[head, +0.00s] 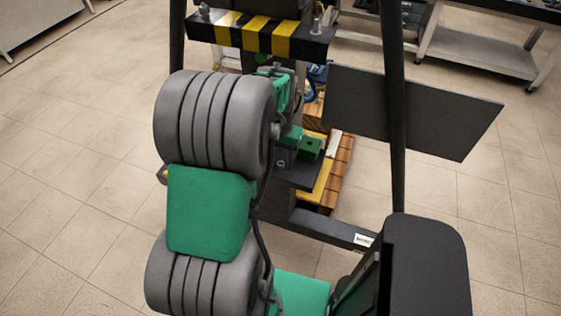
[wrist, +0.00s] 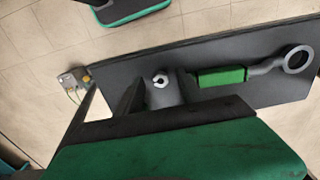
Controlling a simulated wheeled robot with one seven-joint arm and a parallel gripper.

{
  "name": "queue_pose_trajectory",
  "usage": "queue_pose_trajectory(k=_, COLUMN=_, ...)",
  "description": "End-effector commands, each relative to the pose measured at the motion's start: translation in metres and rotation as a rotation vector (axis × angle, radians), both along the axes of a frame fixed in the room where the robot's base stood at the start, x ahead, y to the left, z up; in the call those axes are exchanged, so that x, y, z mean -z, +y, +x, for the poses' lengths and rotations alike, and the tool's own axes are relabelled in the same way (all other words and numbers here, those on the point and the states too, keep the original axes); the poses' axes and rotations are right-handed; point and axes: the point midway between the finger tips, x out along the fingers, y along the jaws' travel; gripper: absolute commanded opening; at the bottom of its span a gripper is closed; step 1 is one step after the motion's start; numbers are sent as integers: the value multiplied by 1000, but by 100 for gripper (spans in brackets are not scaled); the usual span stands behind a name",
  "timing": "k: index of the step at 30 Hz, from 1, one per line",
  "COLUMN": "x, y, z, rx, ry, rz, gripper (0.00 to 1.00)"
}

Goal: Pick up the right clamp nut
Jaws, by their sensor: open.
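In the head view, a striped black-and-yellow beam (head: 256,36) carries an upright metal bolt with a nut, the right clamp nut (head: 317,24), at its right end. A similar left nut (head: 204,9) stands at the other end. In the wrist view, the two dark fingers of my gripper (wrist: 160,88) are apart, on either side of a grey round part with a bright notched top (wrist: 160,80). I cannot tell whether this part is a clamp nut, or whether the fingers touch it. In the head view, my arm hides much of the area around my gripper.
A dark flat panel (head: 415,112) stands out right of the frame, by a dark post (head: 391,100). A wooden pallet (head: 338,165) lies behind my arm. In the wrist view, a green-handled tool with a ring end (wrist: 298,59) lies on a dark surface. Tiled floor is clear at left.

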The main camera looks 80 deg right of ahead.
Motion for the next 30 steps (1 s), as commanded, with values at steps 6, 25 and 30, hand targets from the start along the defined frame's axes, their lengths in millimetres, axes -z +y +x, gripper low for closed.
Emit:
queue_pose_trajectory(k=6, x=9, y=0, z=0, rx=0, ry=0, rz=-2, gripper=45)
queue_pose_trajectory(k=25, x=8, y=0, z=0, rx=-1, ry=0, rz=-1, gripper=0)
queue_pose_trajectory(k=30, x=8, y=0, z=0, rx=-1, ry=0, rz=-1, gripper=0)
